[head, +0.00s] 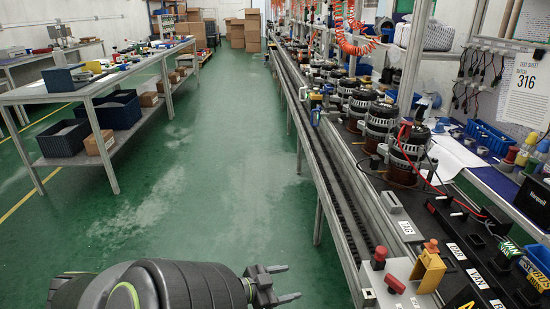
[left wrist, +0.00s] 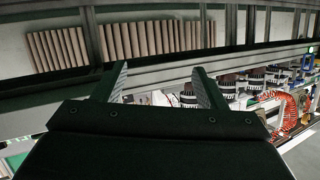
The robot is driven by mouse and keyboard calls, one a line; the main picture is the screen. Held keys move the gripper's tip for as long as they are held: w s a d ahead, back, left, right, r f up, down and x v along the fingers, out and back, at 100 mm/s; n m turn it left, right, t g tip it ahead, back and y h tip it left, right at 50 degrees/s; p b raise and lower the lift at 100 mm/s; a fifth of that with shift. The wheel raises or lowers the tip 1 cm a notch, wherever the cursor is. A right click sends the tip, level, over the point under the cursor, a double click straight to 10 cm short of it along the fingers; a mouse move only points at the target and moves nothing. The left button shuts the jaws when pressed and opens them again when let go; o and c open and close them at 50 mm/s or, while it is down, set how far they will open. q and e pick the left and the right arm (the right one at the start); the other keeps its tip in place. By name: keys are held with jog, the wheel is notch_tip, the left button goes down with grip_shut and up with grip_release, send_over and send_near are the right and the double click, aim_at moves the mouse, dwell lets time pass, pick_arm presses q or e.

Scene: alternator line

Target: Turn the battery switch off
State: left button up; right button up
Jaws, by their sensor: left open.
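A grey control box (head: 408,296) stands at the near end of the line, at the lower right of the head view. It carries a red mushroom button (head: 380,257), a red handle (head: 395,284) and a yellow guard (head: 429,272) with an orange-red top (head: 431,246). I cannot tell which one is the battery switch or how it is set. My left gripper (head: 293,283) is open and empty over the floor, left of the box and apart from it. In the left wrist view its two fingers (left wrist: 159,74) stand apart with nothing between them. My right gripper is not in view.
The conveyor rail (head: 345,200) runs away along the bench, with several alternators (head: 404,158) beside it. A black panel (head: 478,262) with white labels is right of the box. A workbench (head: 110,78) with bins stands at left. The green floor (head: 225,180) between is clear.

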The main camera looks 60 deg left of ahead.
pick_arm(q)
notch_tip(320, 180, down, 6)
jog(key=s+a+g+y, duration=0.1)
jog(key=s+a, duration=0.1)
jog(key=shift+a+r+n+g+y+p, duration=0.25)
jog(key=shift+n+g+y+p, duration=0.05)
jog(key=shift+n+p, duration=0.15)
